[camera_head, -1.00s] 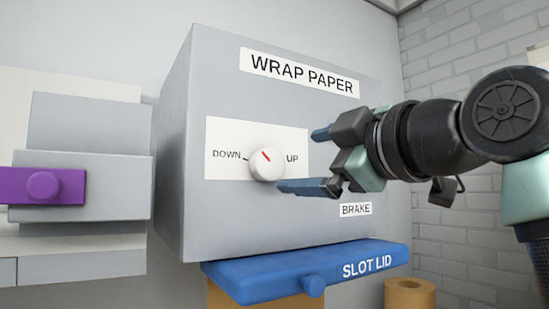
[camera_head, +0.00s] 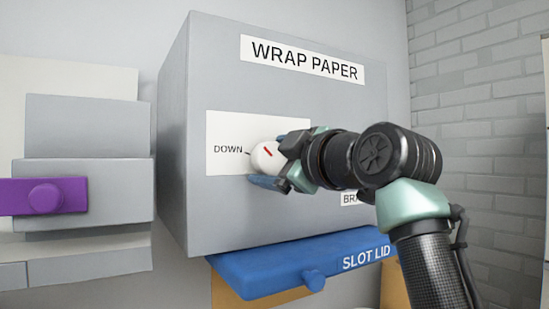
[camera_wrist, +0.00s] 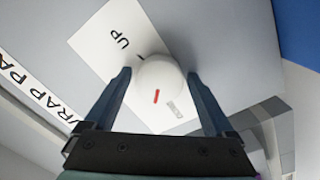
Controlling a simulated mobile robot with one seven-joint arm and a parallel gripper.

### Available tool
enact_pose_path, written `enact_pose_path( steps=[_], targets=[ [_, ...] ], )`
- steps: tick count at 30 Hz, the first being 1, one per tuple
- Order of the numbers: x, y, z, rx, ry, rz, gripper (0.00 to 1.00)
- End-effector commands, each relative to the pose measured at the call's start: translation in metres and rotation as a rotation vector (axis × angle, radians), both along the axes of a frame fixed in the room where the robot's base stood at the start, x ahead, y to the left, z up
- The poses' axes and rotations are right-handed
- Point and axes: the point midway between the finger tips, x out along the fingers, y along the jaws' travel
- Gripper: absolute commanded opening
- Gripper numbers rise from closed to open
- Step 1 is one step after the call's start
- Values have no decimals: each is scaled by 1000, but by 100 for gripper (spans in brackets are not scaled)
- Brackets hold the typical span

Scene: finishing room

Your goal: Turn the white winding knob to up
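The round white knob (camera_head: 262,158) with a red mark sits on a white plate (camera_head: 222,130) on the grey box front. "DOWN" shows at its left; my gripper hides "UP" in the head view. In the wrist view the knob (camera_wrist: 160,76) has its red mark on the side toward the blurred DOWN label (camera_wrist: 174,108), tilted to the box's top. The UP label (camera_wrist: 118,40) lies on the other side. My gripper (camera_head: 266,160) is open around the knob, with one blue finger at each side. Narrow gaps appear in the wrist view (camera_wrist: 158,74); contact is unclear.
The blue slot lid (camera_head: 260,268) juts out below the box. A purple piece with a round knob (camera_head: 44,196) is at the left. The BRAKE label (camera_head: 349,199) is partly hidden by my arm. A brick wall stands at the right.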

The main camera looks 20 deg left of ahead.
Motion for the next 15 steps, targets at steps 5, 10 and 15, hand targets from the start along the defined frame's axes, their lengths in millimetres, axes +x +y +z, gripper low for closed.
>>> enact_pose_path(
  steps=[5, 10, 15],
  targets=[
    [0, 0, 0, 0, 0, 0, 54],
    [0, 0, 0, -1, 1, 1, 23],
    [0, 0, 0, 1, 3, 1, 13]
  ],
)
